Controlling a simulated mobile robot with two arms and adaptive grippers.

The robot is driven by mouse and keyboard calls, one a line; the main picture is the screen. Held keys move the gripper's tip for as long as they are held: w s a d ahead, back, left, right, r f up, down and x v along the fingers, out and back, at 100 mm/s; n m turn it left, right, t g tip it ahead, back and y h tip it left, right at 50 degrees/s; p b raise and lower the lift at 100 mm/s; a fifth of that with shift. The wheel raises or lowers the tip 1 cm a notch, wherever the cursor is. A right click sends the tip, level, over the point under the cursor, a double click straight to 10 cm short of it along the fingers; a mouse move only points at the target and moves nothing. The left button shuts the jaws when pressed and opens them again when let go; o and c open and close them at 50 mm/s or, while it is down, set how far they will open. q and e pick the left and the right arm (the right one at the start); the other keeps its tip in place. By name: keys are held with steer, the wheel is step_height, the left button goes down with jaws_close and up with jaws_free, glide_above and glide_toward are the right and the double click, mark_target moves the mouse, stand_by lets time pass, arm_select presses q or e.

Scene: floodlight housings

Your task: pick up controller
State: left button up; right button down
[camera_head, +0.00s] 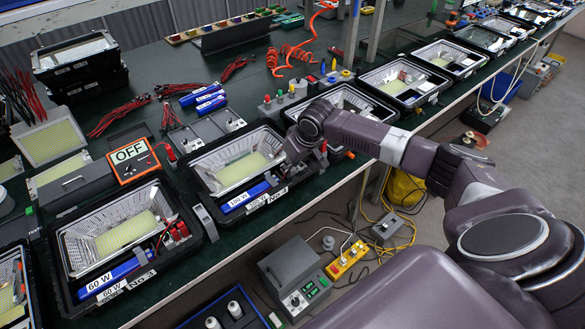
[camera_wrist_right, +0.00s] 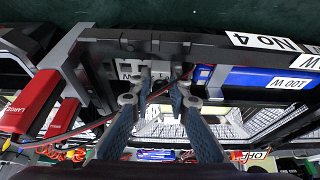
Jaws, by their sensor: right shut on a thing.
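My right gripper (camera_head: 300,147) reaches down at the right end of the floodlight housing No 4 (camera_head: 208,187). In the wrist view my right gripper (camera_wrist_right: 160,100) has its two fingers on either side of a small grey part (camera_wrist_right: 161,72) and is shut on it. This part may be the controller; its shape is mostly hidden. A thin red wire crosses by the fingertips. A blue 100 W box (camera_head: 244,197) lies along the front of the same housing; it also shows in the wrist view (camera_wrist_right: 250,80), apart from the fingers. My left gripper is not in view.
The 60 W housing No 3 (camera_head: 68,247) stands left of it, and more housings line the bench edge to the right. Red connectors (camera_wrist_right: 28,102) are close to the fingers. An orange meter (camera_head: 133,160) stands behind.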

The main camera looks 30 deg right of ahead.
step_height(320, 180, up, 20)
steer(key=b, duration=0.1)
steer(key=shift+r, duration=0.15)
stand_by(0.3)
steer(key=shift+r+p, duration=0.45)
steer(key=shift+p, duration=0.25)
stand_by(0.6)
steer(key=shift+r, duration=0.1)
step_height(320, 180, up, 7)
steer(key=p, duration=0.9)
stand_by(0.4)
stand_by(0.8)
